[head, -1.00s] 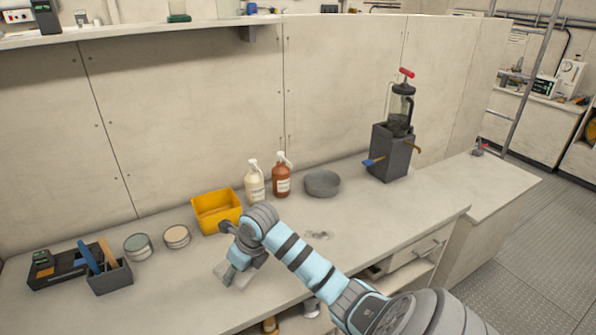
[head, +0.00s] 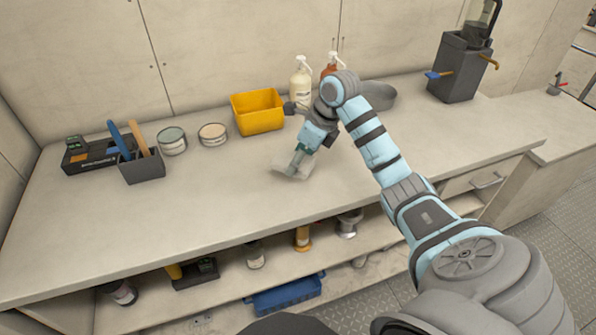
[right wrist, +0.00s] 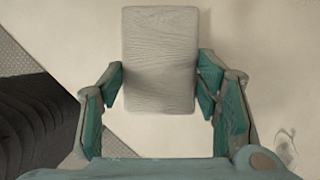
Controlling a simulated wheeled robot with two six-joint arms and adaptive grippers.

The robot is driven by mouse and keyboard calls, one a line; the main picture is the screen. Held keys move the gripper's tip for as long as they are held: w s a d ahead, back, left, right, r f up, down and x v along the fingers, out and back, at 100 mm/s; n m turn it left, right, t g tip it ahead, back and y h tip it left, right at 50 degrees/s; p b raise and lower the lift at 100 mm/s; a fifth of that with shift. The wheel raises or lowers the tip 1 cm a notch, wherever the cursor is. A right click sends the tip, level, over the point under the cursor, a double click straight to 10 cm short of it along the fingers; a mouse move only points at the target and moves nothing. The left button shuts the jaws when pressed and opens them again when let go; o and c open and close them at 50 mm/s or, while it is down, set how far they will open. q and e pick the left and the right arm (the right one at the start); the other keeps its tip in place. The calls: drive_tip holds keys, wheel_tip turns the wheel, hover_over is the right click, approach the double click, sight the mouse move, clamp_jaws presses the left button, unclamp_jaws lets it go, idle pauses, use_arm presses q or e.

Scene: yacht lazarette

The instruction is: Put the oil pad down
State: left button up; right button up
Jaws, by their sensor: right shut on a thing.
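The oil pad (right wrist: 160,60) is a pale grey rectangle with fine wavy lines, seen whole in the right wrist view. In the head view the pad (head: 291,169) is over the worktop, in front and to the right of the yellow bin. My right gripper (right wrist: 160,84) is shut on it, one finger at each long side. In the head view my right gripper (head: 300,158) points down and partly hides the pad. I cannot tell whether the pad touches the worktop. My left gripper is not in view.
The worktop (head: 200,215) is clear in front. The yellow bin (head: 257,121), two round tins (head: 213,135), a tool holder (head: 142,168) and pump bottles (head: 301,82) stand behind or left. A grey bowl (head: 380,95) is partly behind my arm. A dark smudge (right wrist: 285,146) marks the worktop.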

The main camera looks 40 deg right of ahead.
sight(299, 181)
drive_tip(key=f, duration=0.4)
drive_tip(key=shift+s+a, duration=0.1)
drive_tip(key=shift+s, duration=0.1)
drive_tip(key=shift+w+f, duration=0.1)
drive_tip(key=shift+f, duration=0.1)
drive_tip(key=shift+f+b, duration=0.15)
drive_tip(key=shift+b, duration=0.2)
drive_tip(key=o, duration=1.4)
drive_tip(key=shift+o, duration=0.2)
